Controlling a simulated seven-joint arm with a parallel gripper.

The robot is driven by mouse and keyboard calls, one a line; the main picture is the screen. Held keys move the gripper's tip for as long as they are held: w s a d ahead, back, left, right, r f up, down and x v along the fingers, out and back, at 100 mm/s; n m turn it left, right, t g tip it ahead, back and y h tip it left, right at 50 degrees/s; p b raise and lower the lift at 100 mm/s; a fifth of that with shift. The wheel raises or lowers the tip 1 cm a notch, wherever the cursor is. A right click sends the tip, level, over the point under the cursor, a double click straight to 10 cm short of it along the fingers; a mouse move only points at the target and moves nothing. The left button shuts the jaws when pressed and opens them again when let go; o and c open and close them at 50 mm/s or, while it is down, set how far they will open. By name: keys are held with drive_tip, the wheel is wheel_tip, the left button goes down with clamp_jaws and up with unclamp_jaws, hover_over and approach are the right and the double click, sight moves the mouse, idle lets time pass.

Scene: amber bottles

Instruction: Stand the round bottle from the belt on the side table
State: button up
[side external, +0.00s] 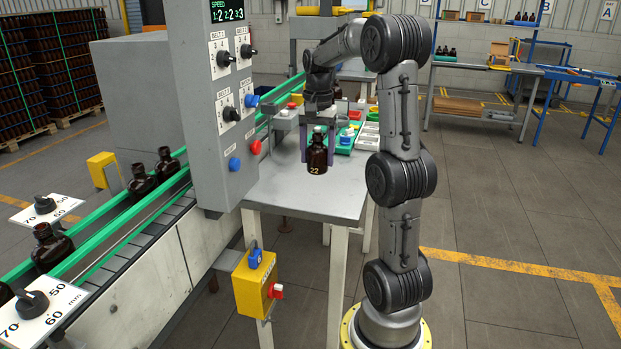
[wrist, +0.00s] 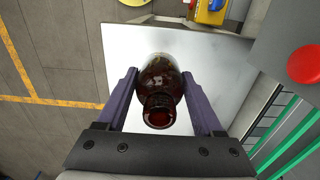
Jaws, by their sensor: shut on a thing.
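The round amber bottle (side external: 317,158), marked 22, is upright between the fingers of my gripper (side external: 318,145). In the wrist view the bottle (wrist: 160,82) shows from above with its open neck toward the camera, and my gripper (wrist: 160,103) has one purple finger on each side of it. My gripper is shut on the bottle. The bottle is over the grey side table (side external: 290,198), whose top also shows in the wrist view (wrist: 122,50). I cannot tell whether the bottle's base touches the table.
The belt (side external: 110,232) with green rails carries several amber bottles at the left. A grey control cabinet (side external: 215,100) stands between belt and table. Green and white trays (side external: 347,138) lie at the table's back. The table's front part is clear.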

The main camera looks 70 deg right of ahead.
drive_tip(key=d+f, duration=0.1)
drive_tip(key=w+d+f, duration=0.1)
drive_tip(key=f, duration=0.1)
drive_tip(key=w+d+f, duration=0.1)
drive_tip(key=f, duration=0.1)
drive_tip(key=shift+w+d, duration=0.1)
drive_tip(key=shift+w, duration=0.15)
drive_tip(key=shift+w+d+f, duration=0.1)
drive_tip(key=shift+d+f, duration=0.05)
drive_tip(key=shift+f, duration=0.85)
drive_tip(key=shift+w+d+f, duration=0.1)
drive_tip(key=shift+d+f, duration=0.05)
drive_tip(key=shift+f, duration=0.8)
drive_tip(key=shift+f, duration=0.15)
drive_tip(key=o, duration=1.4)
drive_tip(key=shift+o, duration=0.2)
